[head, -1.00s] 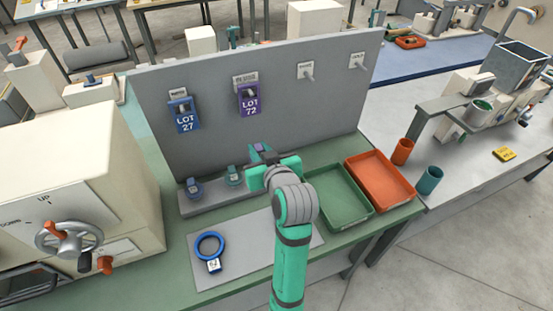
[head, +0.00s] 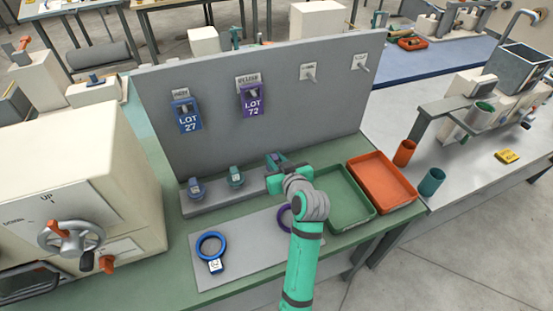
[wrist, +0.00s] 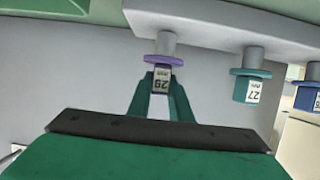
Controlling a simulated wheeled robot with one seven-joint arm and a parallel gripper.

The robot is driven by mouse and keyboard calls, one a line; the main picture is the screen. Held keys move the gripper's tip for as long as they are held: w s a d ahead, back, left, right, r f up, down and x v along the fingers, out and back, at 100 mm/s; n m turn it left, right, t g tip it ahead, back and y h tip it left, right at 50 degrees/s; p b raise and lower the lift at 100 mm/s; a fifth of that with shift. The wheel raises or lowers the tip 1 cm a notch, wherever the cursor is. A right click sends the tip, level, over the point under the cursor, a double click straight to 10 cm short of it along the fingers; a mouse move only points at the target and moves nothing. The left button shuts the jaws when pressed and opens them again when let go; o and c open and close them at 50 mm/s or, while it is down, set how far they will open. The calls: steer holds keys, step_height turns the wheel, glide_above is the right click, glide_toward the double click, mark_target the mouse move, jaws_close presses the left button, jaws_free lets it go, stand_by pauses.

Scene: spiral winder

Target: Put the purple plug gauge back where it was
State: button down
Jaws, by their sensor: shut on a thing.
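The purple plug gauge (wrist: 161,64), with a white label, is between the fingers of my gripper (wrist: 160,95) in the wrist view. Its grey end points at the rack, and I cannot tell whether it is seated there. In the head view my gripper (head: 276,160) is over the right end of the grey rack (head: 212,202), and the gauge is mostly hidden. A teal plug gauge (head: 236,177) and a blue plug gauge (head: 195,187) stand in the rack to the left. Both also show in the wrist view, the teal one (wrist: 250,88) nearer and the blue one (wrist: 307,95) at the edge.
A blue ring gauge (head: 201,245) lies on the grey mat (head: 250,240); a purple ring (head: 284,218) is partly behind my arm. Green (head: 345,221) and orange (head: 385,207) trays stand right. A grey board (head: 330,120) with hanging lot tags rises behind the rack.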

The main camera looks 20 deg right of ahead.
steer(key=shift+w+a+f, duration=0.1)
steer(key=shift+a, duration=0.45)
steer(key=c, duration=1.6)
jaws_free()
steer(key=shift+d, duration=0.2)
steer(key=shift+s+d+r, duration=0.1)
steer(key=shift+s+r, duration=0.1)
steer(key=shift+s, duration=0.1)
steer(key=shift+v, duration=5.8)
steer(key=shift+w, duration=0.15)
